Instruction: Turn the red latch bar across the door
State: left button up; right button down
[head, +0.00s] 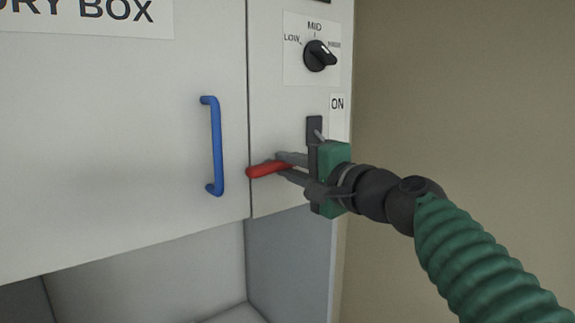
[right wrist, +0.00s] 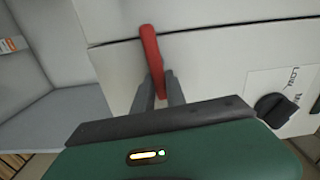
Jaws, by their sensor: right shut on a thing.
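The red latch bar (head: 265,170) lies nearly level on the narrow panel right of the white door (head: 110,130). Its rounded left end overlaps the seam at the door's edge in the head view. In the right wrist view the red bar (right wrist: 150,45) crosses the dark seam line, with its tip on the door side. My right gripper (head: 285,166) is shut on the bar, one finger on each side; the fingers (right wrist: 158,90) also show in the right wrist view. The bar's pivot end is hidden by the gripper. My left gripper is in neither view.
A blue handle (head: 217,146) stands out from the door, left of the bar. A black knob (head: 320,56) with LOW and MID labels sits above, and a dark switch plate (head: 314,130) marked ON is just behind my right gripper. The space below the door is open.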

jog(key=shift+w+f+m, duration=0.1)
jog(key=shift+f+m, duration=0.25)
jog(key=shift+m, duration=0.25)
jog(key=c, duration=1.6)
grip_release()
jog(key=shift+o, duration=1.1)
jog(key=shift+d, duration=0.2)
jog(key=shift+r, duration=0.1)
jog(key=b+v, duration=0.6)
jog(key=v, duration=1)
jog(key=shift+s+d, duration=0.25)
jog(key=shift+d, duration=0.05)
